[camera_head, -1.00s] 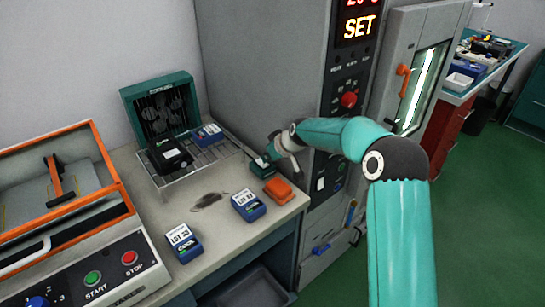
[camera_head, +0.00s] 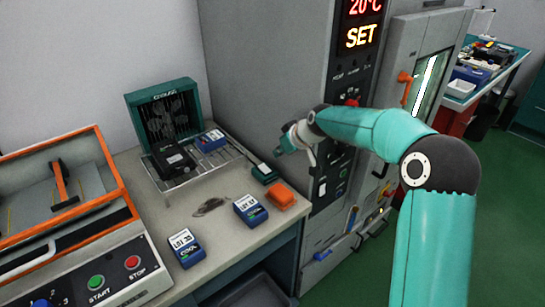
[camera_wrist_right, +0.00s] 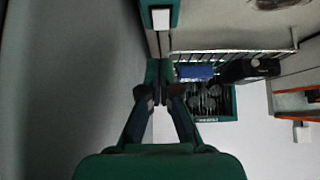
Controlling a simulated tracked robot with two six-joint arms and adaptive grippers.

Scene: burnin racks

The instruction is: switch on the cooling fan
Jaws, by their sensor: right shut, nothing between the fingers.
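The cooling fan, a green box with a dark grille (camera_head: 165,115), stands upright at the back of the bench; it shows upside down in the wrist view (camera_wrist_right: 232,105). A small green switch box (camera_head: 265,175) with a white part on top sits at the bench's right edge beside the wire rack. It also shows at the top of the wrist view (camera_wrist_right: 175,15). My right gripper (camera_head: 281,149) is shut and empty, above and apart from the switch box. Its closed fingers show in the wrist view (camera_wrist_right: 160,92). My left gripper is not in view.
On the wire rack (camera_head: 228,157) are a black unit (camera_head: 172,160) and a blue one (camera_head: 211,140). Blue boxes (camera_head: 250,210) (camera_head: 186,247) and an orange block (camera_head: 281,196) lie in front. The tall grey cabinet (camera_head: 265,70) stands close to my right gripper.

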